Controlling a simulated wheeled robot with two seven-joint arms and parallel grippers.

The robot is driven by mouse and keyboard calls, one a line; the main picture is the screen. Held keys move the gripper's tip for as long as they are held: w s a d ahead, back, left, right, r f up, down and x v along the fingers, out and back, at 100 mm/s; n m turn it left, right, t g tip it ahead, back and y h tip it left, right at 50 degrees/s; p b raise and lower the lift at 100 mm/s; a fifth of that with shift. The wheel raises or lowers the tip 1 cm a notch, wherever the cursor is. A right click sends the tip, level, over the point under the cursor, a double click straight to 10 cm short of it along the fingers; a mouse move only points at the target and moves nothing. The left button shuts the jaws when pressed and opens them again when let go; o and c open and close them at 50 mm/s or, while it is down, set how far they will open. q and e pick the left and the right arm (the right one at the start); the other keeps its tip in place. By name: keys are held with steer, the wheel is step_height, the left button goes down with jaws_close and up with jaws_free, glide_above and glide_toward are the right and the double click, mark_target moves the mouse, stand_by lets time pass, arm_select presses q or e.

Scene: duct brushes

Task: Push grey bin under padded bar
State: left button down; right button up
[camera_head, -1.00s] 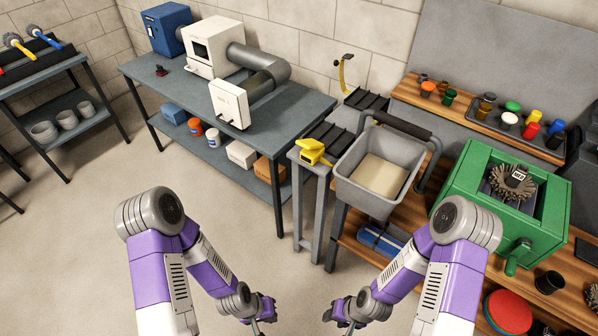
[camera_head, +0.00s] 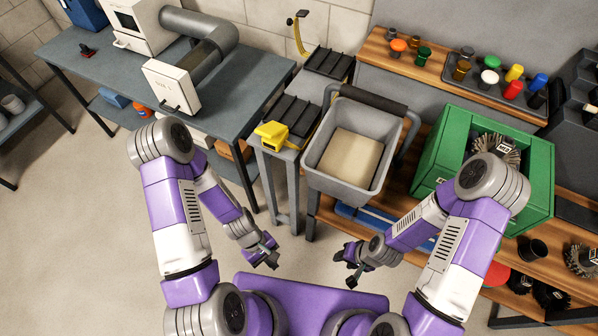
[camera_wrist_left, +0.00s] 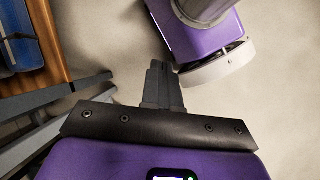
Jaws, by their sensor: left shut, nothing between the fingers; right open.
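The grey bin (camera_head: 316,150) stands on the wooden bench near its left end, with a beige pad or content in its bottom. The padded bar (camera_head: 367,99) is a dark padded rail on a grey frame, along the far side of the bin. My left gripper (camera_head: 270,262) is shut and empty, in front of the bench and to the lower left of the bin. It also shows in the left wrist view (camera_wrist_left: 158,70). My right gripper (camera_head: 349,275) is open and empty, below the bin in the picture. Both grippers are apart from the bin.
A yellow tool (camera_head: 278,134) sits on the narrow stand left of the bin. A green box (camera_head: 430,163) with a round brush stands to the right. A dark-topped table (camera_head: 90,75) with a white machine is at the left. Bare floor lies in front.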

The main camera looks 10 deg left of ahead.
arm_select(q)
steer(key=w+a+r+n+t+h+p, duration=0.1)
steer(key=w+a+r+n+t+h, duration=0.2)
steer(key=r+n, duration=0.55)
steer(key=w+a+r+n+t+h+p, duration=0.1)
steer(key=w+a+r+n+t+h, duration=0.25)
steer(key=n, duration=0.85)
steer(key=w+r+n+t+h+p, duration=0.25)
steer(key=w+r+n+h, duration=0.2)
steer(key=r+n, duration=0.45)
steer(key=n+h+b, duration=0.1)
steer(key=b, duration=0.1)
glide_toward(307, 177)
steer(key=s+d, duration=0.2)
steer(key=d, duration=0.2)
steer(key=w, duration=0.1)
steer(key=w+d, duration=0.1)
steer(key=w, duration=0.1)
steer(key=shift+f+t+b, duration=0.2)
steer(key=shift+t+b, duration=0.1)
steer(key=shift+w+d, duration=0.15)
steer(key=shift+w, duration=0.3)
